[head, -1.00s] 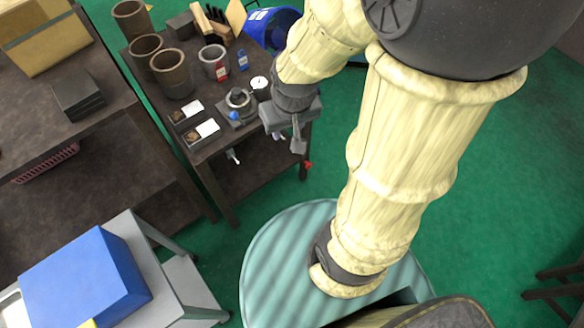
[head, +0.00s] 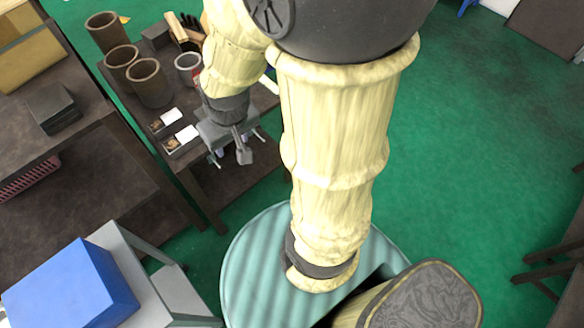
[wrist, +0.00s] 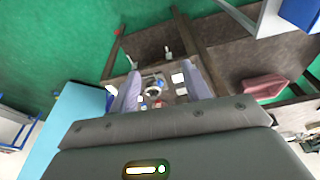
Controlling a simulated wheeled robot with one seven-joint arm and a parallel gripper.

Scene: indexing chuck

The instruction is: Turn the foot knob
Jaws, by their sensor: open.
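My gripper (head: 232,148) hangs in front of the small dark work table (head: 228,195) in the head view, and its body and arm hide the chuck there. In the wrist view my gripper (wrist: 163,86) is open, with its two pale fingers wide apart and nothing between their tips. The chuck, a round grey and white ring (wrist: 153,91), shows beyond and between the fingers, apart from them. The foot knob cannot be made out in either view now.
Several brown cylinders, among them one (head: 150,84), stand at the table's back left. Small boxes with white cards (head: 180,140) lie left of my gripper. A larger dark bench (head: 100,140) stands to the left. Green floor (head: 450,150) is open to the right.

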